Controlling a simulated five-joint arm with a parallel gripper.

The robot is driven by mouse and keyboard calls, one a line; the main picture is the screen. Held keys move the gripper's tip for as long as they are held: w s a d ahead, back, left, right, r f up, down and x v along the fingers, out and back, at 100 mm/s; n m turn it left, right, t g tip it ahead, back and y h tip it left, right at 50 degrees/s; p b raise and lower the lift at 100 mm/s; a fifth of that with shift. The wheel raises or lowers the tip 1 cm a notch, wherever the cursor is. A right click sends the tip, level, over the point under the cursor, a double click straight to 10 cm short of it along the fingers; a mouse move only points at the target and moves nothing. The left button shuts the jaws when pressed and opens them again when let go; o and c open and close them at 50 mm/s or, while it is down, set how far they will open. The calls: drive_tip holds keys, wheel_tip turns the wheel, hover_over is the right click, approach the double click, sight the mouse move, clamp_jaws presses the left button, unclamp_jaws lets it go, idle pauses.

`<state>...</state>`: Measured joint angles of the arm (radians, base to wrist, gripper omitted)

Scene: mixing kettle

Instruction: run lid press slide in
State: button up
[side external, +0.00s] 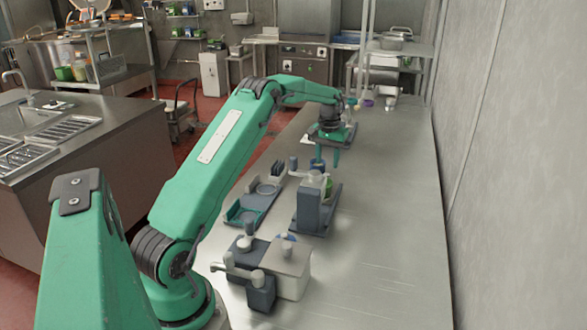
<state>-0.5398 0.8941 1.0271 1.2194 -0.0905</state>
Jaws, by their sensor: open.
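My gripper (327,163) hangs over the steel table with its two teal fingers pointing down and spaced apart. It is open, with nothing visible between the fingers. Just below it in the picture stands a dark grey station (308,211) with an upright block, a dark base and a green and pale item (327,185) at its back. This station may be the lid press; I cannot tell its slide apart. The fingers appear above and behind it, and I cannot tell whether they touch anything there. A small dark blue knob (293,163) shows left of the fingers.
A grey and teal tray fixture (243,214) lies left of the station. A white and grey box with a pipe (288,268) stands nearer. Small coloured items (367,103) sit beyond my gripper. The table's right side (390,220) is clear, up to a wall.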

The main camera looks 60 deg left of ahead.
drive_tip(key=shift+f, duration=3.25)
clamp_jaws()
